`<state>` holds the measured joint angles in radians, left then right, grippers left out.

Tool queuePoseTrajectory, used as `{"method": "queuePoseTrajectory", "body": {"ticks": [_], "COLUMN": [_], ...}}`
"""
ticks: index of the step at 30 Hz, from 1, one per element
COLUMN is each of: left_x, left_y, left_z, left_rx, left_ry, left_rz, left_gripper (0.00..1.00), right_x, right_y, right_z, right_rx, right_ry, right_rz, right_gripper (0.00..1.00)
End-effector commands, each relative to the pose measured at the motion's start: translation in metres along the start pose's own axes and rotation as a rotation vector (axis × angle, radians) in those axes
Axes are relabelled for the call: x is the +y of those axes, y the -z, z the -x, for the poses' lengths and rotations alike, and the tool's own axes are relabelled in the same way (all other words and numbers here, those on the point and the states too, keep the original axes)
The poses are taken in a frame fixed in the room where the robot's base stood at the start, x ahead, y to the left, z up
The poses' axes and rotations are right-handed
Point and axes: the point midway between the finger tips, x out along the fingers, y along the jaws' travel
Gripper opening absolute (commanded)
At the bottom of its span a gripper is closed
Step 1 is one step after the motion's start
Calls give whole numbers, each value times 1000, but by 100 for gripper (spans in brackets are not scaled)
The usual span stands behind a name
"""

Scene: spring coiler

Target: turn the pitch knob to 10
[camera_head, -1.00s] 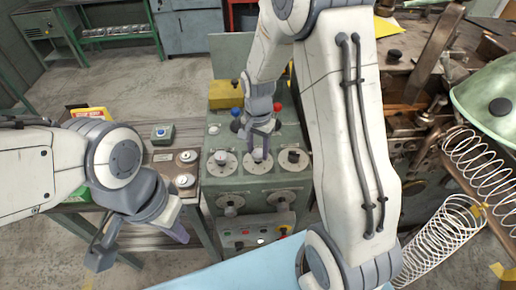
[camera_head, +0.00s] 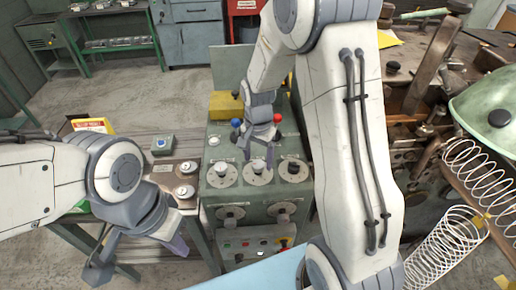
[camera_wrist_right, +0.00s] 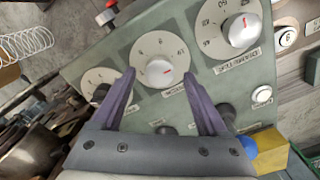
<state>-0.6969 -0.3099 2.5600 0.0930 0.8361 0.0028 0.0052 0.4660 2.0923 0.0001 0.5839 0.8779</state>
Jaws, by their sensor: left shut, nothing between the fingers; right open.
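The middle dial (camera_head: 257,174) on the green control panel has a silver knob. My left gripper (camera_head: 178,246) is shut and empty, low at the left, away from the panel.
Similar dials flank the middle one: left (camera_head: 221,175) and right (camera_head: 293,171). A blue knob (camera_head: 236,123) and red knob (camera_head: 277,118) stand behind. Lower handwheels and a button box (camera_head: 255,243) are in front. Wire coils (camera_head: 440,245) lie at the right.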

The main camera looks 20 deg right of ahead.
Motion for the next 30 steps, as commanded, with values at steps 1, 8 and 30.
{"method": "queuePoseTrajectory", "body": {"ticks": [1,8,30], "left_x": [0,-1,-1], "left_y": [0,-1,-1], "left_z": [-3,-12,-17], "left_rx": [0,0,0], "left_ry": [0,0,0], "left_rz": [0,0,-1], "left_gripper": [0,0,0], "right_x": [-1,-2,0], "right_y": [1,1,0], "right_z": [7,53,96], "right_rx": [5,6,2], "right_ry": [6,8,2], "right_rz": [0,0,-1], "right_gripper": [76,76,76]}}
